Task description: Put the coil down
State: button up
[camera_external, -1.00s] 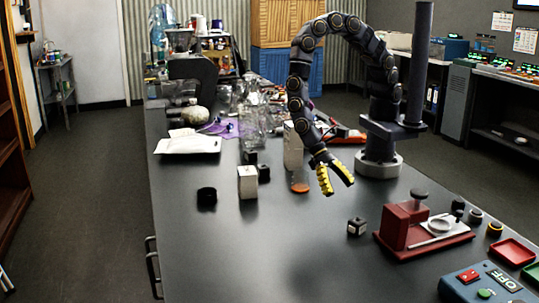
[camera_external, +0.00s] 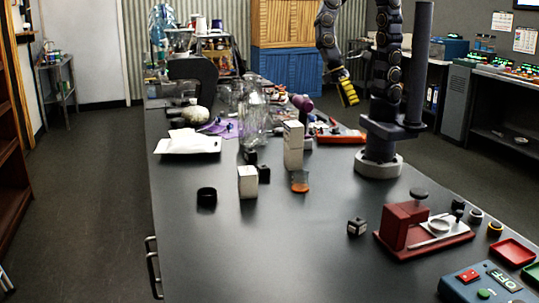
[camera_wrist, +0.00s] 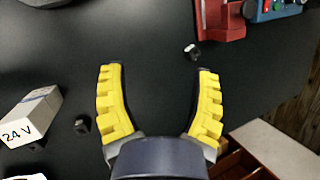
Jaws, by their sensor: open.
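My gripper (camera_external: 347,92) is raised high above the far right side of the bench, by my arm's mount. In the wrist view its two yellow fingers (camera_wrist: 160,80) are spread wide with nothing between them. No thing in view is plainly marked as the coil. A small dark block with pale marks (camera_external: 357,227) sits alone on the bench left of the red machine (camera_external: 405,222); I cannot tell if it is the coil. A similar block shows in the wrist view (camera_wrist: 192,51), beyond the right fingertip and apart from it.
White boxes (camera_external: 248,182) (camera_external: 293,146), a black ring (camera_external: 207,197) and a beaker with orange contents (camera_external: 300,182) stand mid-bench. Clutter and glassware fill the back. A blue switch box (camera_external: 487,284) and red tray (camera_external: 511,252) are front right. The front left is clear.

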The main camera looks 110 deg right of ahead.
jog(key=s+d+r+n+t+h, duration=0.1)
jog(key=s+d+r+h, duration=0.3)
jog(key=s+d, duration=0.5)
jog(key=d+n, duration=0.1)
jog(key=d, duration=0.2)
jog(key=shift+d+n+h, duration=0.15)
jog(key=shift+n+h, duration=0.15)
jog(key=shift+n, duration=0.1)
jog(key=shift+r, duration=0.1)
jog(key=shift+o, duration=0.9)
